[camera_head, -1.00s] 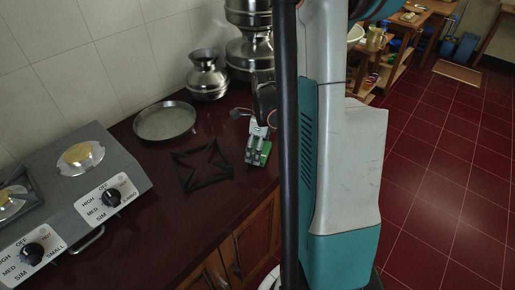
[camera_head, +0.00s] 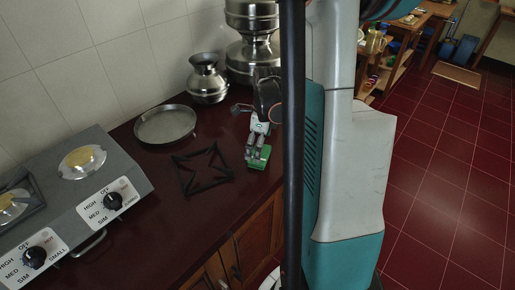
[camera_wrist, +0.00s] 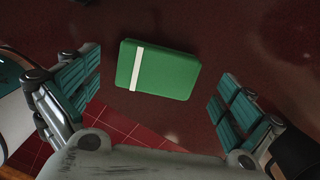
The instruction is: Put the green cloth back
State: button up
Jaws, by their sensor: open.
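The green cloth (camera_head: 260,160) is a small folded green block on the dark red counter, near its front edge. In the wrist view the green cloth (camera_wrist: 165,72) shows a white stripe near its left end and lies flat, slightly turned. My gripper (camera_head: 255,150) is above the cloth and points down at it. In the wrist view my gripper (camera_wrist: 157,98) is open, with one teal-padded finger on each side and clear gaps to the cloth. It holds nothing. Part of my arm and a dark post hide the counter to the right.
A black burner grate (camera_head: 203,170) lies left of the cloth, with a round metal tray (camera_head: 166,124) behind it. Metal pots (camera_head: 207,80) stand at the back against the tiled wall. A grey stove (camera_head: 75,195) is at the left. The counter's front edge (camera_head: 225,240) is close.

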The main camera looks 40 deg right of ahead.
notch_tip(320, 180, up, 9)
jog(key=p, duration=0.2)
jog(key=shift+s+d+p, duration=0.25)
jog(key=shift+s+p, duration=0.1)
jog(key=shift+s, duration=0.05)
